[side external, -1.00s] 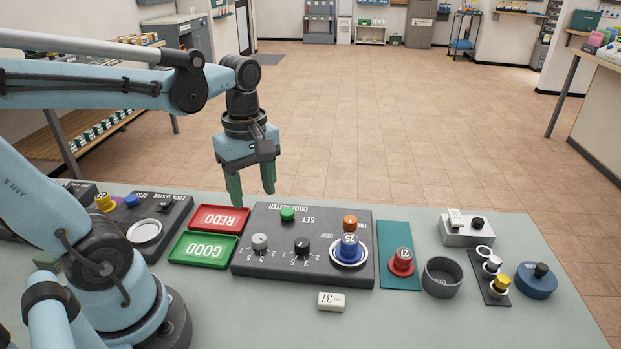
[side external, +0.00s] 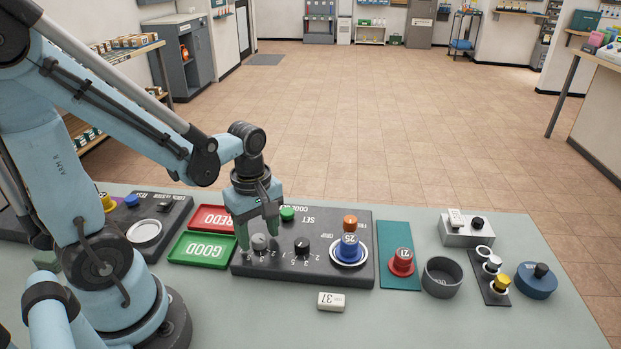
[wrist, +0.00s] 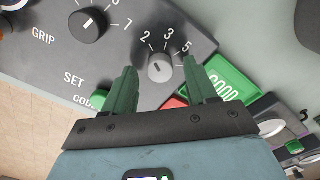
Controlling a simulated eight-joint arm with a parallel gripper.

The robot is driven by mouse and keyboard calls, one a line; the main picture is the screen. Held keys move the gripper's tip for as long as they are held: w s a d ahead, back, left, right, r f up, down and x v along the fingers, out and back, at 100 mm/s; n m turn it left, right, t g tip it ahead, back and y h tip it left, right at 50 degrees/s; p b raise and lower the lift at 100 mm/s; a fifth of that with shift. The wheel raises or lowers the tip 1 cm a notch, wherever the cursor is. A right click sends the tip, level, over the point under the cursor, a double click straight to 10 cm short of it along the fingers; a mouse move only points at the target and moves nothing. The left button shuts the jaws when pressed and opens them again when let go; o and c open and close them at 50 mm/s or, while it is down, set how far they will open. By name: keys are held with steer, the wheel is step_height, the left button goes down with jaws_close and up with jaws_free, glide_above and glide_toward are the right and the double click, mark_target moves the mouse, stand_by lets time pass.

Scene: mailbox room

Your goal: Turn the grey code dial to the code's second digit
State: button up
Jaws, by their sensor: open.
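The grey code dial (side external: 259,243) is a small round knob on the dark control panel (side external: 318,272), left of a black dial (side external: 302,245). In the wrist view the grey dial (wrist: 159,68) has a white pointer mark, and the digits 2, 3 and 5 curve around its far side. My gripper (side external: 258,240) is low over the panel and points down. Its green fingers are apart, one on each side of the grey dial, also in the wrist view (wrist: 160,72). I cannot tell whether they touch it.
A green button (side external: 287,214), an orange button (side external: 350,222) and a blue knob (side external: 349,246) share the panel. Green GOOD (side external: 203,250) and red REDO (side external: 210,217) trays lie left. A white numbered block (side external: 331,301) lies in front, with clear table around it.

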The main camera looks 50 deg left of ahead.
steer(key=shift+f, duration=0.25)
steer(key=c, duration=1.1)
steer(key=shift+o, duration=0.2)
